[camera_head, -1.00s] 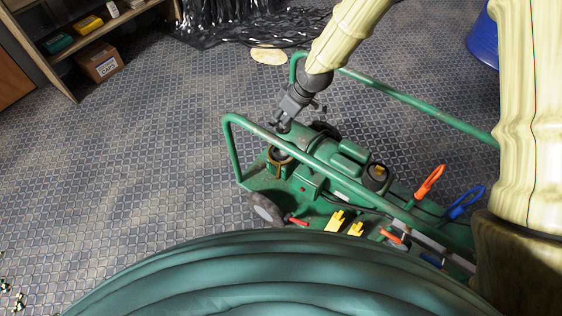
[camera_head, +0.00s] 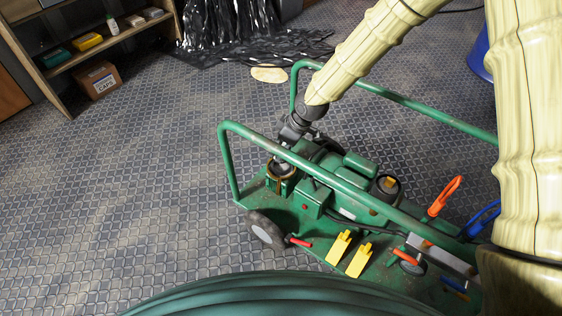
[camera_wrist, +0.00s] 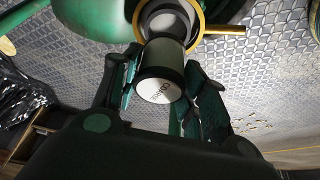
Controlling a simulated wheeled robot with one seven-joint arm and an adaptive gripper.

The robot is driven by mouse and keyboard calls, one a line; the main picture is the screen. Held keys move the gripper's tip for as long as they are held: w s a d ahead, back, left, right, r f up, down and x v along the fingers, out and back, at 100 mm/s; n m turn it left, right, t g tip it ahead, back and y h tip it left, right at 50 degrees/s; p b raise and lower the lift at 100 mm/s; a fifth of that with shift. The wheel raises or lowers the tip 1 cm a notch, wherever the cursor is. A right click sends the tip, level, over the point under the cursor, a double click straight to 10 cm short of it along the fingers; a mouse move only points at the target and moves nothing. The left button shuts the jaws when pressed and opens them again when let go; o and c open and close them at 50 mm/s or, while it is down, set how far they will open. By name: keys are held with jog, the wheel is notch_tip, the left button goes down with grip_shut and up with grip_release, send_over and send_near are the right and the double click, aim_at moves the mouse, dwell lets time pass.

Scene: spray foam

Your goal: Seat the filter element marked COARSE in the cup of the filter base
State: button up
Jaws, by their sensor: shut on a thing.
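The filter element (camera_wrist: 170,57) is a dark cylinder with a pale end cap in the wrist view. Its cap lettering starts with "CO"; the rest is too small to read surely. My gripper (camera_wrist: 163,68) is shut on it, one finger on each side. The brass-rimmed cup (camera_wrist: 198,28) lies straight beyond the element's far end, roughly in line with it. Whether that end is inside the cup or just short of it I cannot tell. In the head view my gripper (camera_head: 287,140) is directly above the cup (camera_head: 282,170) at the green machine's left end.
The green cart (camera_head: 265,190) carries tube rails (camera_head: 330,178) close beside my gripper. Two yellow pedals (camera_head: 349,255), an orange handle (camera_head: 446,195) and a blue handle (camera_head: 483,217) are at its front and right.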

notch_tip(320, 180, down, 5)
jog(key=shift+f+b, duration=0.1)
jog(key=shift+b, duration=0.85)
jog(key=o, duration=1.1)
jog(key=shift+c, duration=0.2)
jog(key=p+v, duration=0.4)
jog(key=v, duration=0.8)
